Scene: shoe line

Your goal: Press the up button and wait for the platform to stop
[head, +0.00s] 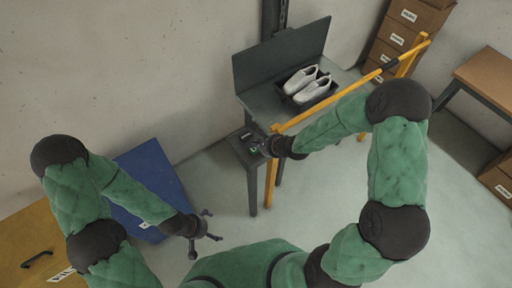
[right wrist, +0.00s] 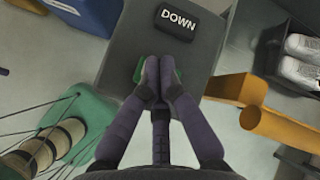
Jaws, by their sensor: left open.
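The control box (right wrist: 195,45) is a grey panel beside the platform. Its black button marked DOWN (right wrist: 176,23) is in plain sight. A green button (right wrist: 138,72) is mostly hidden under my right gripper (right wrist: 160,65); its label cannot be read. The right fingers are shut together with nothing between them, their tips over the green button; whether it is pressed in cannot be told. In the head view my right gripper (head: 262,148) is at the box. The grey platform (head: 262,100) bears a dark tray with white shoes (head: 307,84). My left gripper (head: 206,236) is open and empty, over the floor.
A yellow rail (head: 345,90) runs along the platform's near side, close to my right forearm. A blue box (head: 150,175) stands at the left. Cardboard boxes (head: 405,35) and a brown table (head: 488,75) are at the right. The middle floor is clear.

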